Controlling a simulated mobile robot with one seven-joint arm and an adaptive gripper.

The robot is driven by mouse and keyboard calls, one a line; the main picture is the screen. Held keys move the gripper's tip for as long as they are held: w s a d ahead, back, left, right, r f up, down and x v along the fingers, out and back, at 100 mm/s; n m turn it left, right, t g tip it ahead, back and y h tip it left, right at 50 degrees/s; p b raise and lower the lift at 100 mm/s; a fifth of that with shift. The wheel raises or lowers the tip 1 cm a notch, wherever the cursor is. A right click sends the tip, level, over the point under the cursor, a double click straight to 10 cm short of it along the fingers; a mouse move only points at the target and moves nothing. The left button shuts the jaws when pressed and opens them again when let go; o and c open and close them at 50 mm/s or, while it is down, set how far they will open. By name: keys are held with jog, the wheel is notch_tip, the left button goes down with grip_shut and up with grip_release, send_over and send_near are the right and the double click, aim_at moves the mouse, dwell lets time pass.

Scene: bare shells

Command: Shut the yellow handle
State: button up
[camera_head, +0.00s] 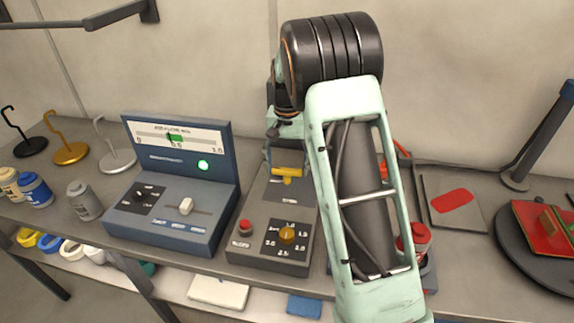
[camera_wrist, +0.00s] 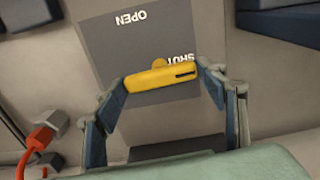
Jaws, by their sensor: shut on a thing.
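The yellow handle (camera_wrist: 160,77) lies as a bar between the two fingers of my gripper (camera_wrist: 163,80) in the wrist view. The fingers touch its two ends and are shut on it. The handle lies on a grey plate (camera_wrist: 125,60) and partly covers the word SHUT; the word OPEN stands farther up the plate. In the head view the handle (camera_head: 287,171) shows below my gripper (camera_head: 286,158), at the back of a grey box (camera_head: 262,247). My arm hides the area right of it.
The grey box bears a red button (camera_head: 245,227) and an orange knob (camera_head: 287,234) in front of the handle. A blue console (camera_head: 160,228) with a slider and lit green lamp stands to the left. A red-topped item (camera_head: 416,236) stands partly behind my arm.

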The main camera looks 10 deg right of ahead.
aim_at(287, 169)
jog(key=shift+m, duration=0.4)
jog(key=o, duration=1.2)
jog(key=shift+c, duration=0.2)
jog(key=shift+r, duration=0.1)
notch_tip(287, 169, up, 12)
